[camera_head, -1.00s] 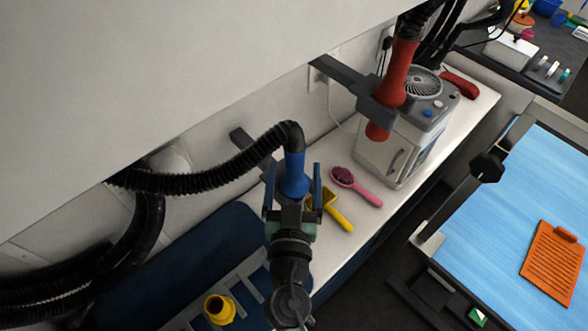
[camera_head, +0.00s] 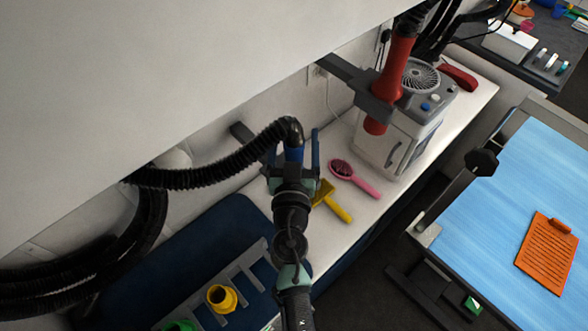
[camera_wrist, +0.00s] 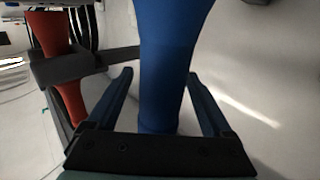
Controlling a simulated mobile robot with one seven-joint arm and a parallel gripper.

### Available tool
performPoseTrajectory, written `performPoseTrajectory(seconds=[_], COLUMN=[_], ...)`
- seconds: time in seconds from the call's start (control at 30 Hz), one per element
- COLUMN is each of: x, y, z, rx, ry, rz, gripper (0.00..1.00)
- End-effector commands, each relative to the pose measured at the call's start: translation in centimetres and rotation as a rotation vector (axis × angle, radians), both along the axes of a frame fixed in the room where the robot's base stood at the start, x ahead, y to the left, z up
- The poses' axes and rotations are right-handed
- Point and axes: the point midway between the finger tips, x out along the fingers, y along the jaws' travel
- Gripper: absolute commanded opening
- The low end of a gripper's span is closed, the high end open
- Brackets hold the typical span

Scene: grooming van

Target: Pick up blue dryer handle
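The blue dryer handle (camera_head: 294,154) hangs at the end of a black ribbed hose (camera_head: 215,172), by a dark wall bracket. In the head view my gripper and wrist hide its lower part. In the wrist view the blue handle (camera_wrist: 172,60) stands large between the two fingers. My gripper (camera_head: 294,146) is open, with one finger on each side of the handle. In the wrist view a gap shows between each finger of my gripper (camera_wrist: 160,76) and the handle, wider on the right near the base.
A red dryer handle (camera_head: 396,72) sits in another bracket (camera_head: 360,88) before a white machine (camera_head: 400,135). A yellow tool (camera_head: 335,204) and a pink brush (camera_head: 355,180) lie on the white counter. A yellow container (camera_head: 222,298) stands in a rack at the lower left.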

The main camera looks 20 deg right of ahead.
Motion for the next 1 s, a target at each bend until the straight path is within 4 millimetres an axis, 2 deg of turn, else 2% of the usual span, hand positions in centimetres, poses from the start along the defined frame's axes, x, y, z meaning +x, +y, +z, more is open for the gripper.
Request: performPoseTrajectory(seconds=[0.03, 0.4, 0.47, 1.0], x=[-0.02, -0.03, -0.03, -0.21], y=[0.01, 0.03, 0.03, -0.05], z=[0.00, -0.01, -0.01, 0.71], rx=[0.000, 0.000, 0.000, -0.002], ry=[0.000, 0.000, 0.000, -0.004], rz=[0.000, 0.000, 0.000, 0.000], gripper=[0.75, 0.08, 0.00, 0.00])
